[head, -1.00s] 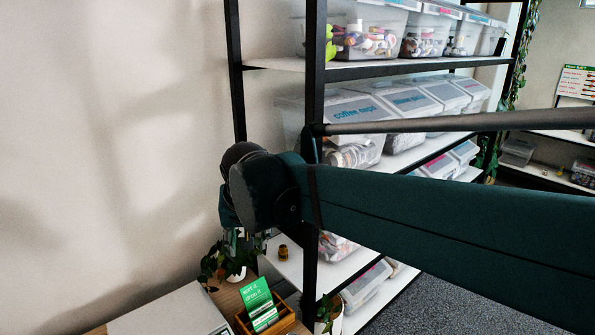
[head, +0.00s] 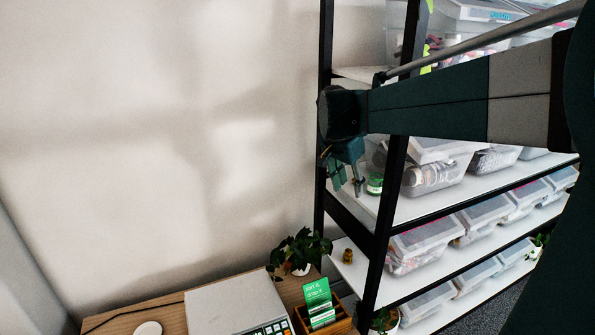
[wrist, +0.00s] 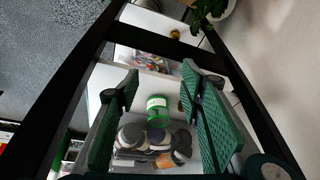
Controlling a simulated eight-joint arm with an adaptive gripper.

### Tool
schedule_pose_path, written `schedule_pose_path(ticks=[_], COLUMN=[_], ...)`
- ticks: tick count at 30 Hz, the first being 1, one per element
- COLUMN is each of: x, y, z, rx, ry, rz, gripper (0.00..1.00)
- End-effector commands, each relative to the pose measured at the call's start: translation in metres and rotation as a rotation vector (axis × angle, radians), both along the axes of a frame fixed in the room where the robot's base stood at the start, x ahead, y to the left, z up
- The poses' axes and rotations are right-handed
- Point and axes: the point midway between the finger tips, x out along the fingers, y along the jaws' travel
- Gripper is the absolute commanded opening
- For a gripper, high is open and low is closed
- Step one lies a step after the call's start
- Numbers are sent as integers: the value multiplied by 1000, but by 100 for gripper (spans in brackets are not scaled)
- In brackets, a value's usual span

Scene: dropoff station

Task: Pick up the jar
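A green jar (head: 375,185) with a pale label stands on a white shelf, at its left end in the head view. It also shows in the wrist view as a green jar (wrist: 158,112) between the two finger lines, a little beyond the tips. My gripper (head: 347,186) is just left of the jar in the head view, pointing down. In the wrist view my gripper (wrist: 160,82) has its green-padded fingers wide apart with nothing between them. A small brown-yellow jar (head: 347,256) stands on a lower shelf; it also shows in the wrist view (wrist: 175,34).
Black rack posts (head: 388,215) stand close to my gripper. Clear bins (head: 432,178) fill the shelf to the right of the green jar. A wooden table below holds a plant (head: 300,252), a grey scale (head: 235,305) and a green sign (head: 317,298). The wall side is free.

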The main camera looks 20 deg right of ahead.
Motion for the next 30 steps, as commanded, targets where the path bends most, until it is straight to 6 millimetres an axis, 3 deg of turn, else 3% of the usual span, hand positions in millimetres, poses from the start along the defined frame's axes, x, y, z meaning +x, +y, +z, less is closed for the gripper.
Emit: schedule_pose_path(ticks=[12, 18, 24, 30], x=[43, 55, 60, 60], y=[-83, -113, -126, -127], z=[18, 19, 18, 18], rx=[-16, -27, -33, -34], ry=[22, 26, 27, 28], rz=[-294, -403, -451, -456], gripper=[38, 38, 38, 38])
